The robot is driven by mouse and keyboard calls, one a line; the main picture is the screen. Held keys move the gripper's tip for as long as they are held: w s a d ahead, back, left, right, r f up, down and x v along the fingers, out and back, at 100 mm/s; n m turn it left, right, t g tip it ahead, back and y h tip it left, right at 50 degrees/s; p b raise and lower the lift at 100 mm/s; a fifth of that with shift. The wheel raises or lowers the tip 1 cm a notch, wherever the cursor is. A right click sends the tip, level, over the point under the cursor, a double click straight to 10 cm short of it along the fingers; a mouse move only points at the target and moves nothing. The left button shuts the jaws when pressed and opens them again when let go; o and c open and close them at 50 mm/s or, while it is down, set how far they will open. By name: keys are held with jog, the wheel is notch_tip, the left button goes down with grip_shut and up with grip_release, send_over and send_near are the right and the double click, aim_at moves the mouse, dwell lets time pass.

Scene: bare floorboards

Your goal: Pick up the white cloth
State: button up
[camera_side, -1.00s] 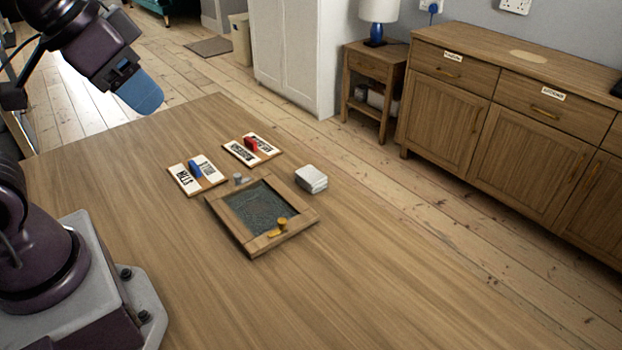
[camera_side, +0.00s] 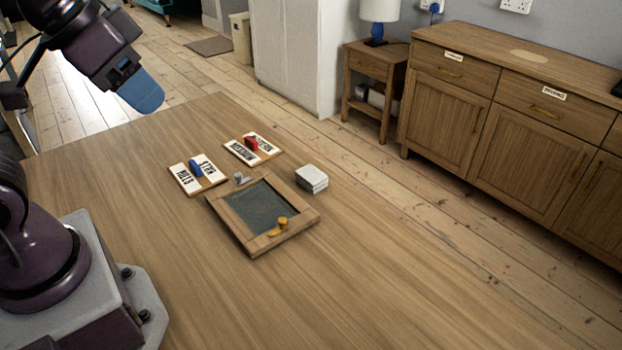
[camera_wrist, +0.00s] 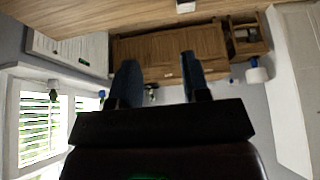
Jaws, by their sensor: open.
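The white cloth (camera_side: 312,178) looks like a small folded white stack. It lies on the wooden table just right of a wood-framed dark panel (camera_side: 229,229). In the wrist view a small white piece (camera_wrist: 186,7) at the top edge may be the cloth. My gripper (camera_side: 146,95) is raised at the upper left in the side view, well away from the cloth and above the table's far left corner. In the wrist view my gripper (camera_wrist: 158,66) shows two blue fingers spread apart with nothing between them.
The table's front and right are clear. A sideboard (camera_side: 470,110) stands beyond.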

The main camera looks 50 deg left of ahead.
jog(key=o, duration=0.8)
jog(key=shift+c, duration=0.2)
jog(key=shift+f, duration=0.1)
jog(key=n+g+y, duration=0.2)
jog(key=n+g, duration=0.4)
jog(key=n, duration=1.2)
send_over(312, 173)
jog(key=d, duration=0.2)
notch_tip(312, 173, down, 22)
jog(key=f, duration=0.2)
jog(key=a+f, duration=0.1)
jog(key=f, duration=0.4)
jog(key=shift+w+a+f, duration=0.2)
jog(key=shift+w+f, duration=0.05)
jog(key=shift+s+a+f, duration=0.15)
jog(key=shift+f, duration=1.15)
jog(key=shift+s+a+f, duration=0.15)
jog(key=shift+f, duration=1.1)
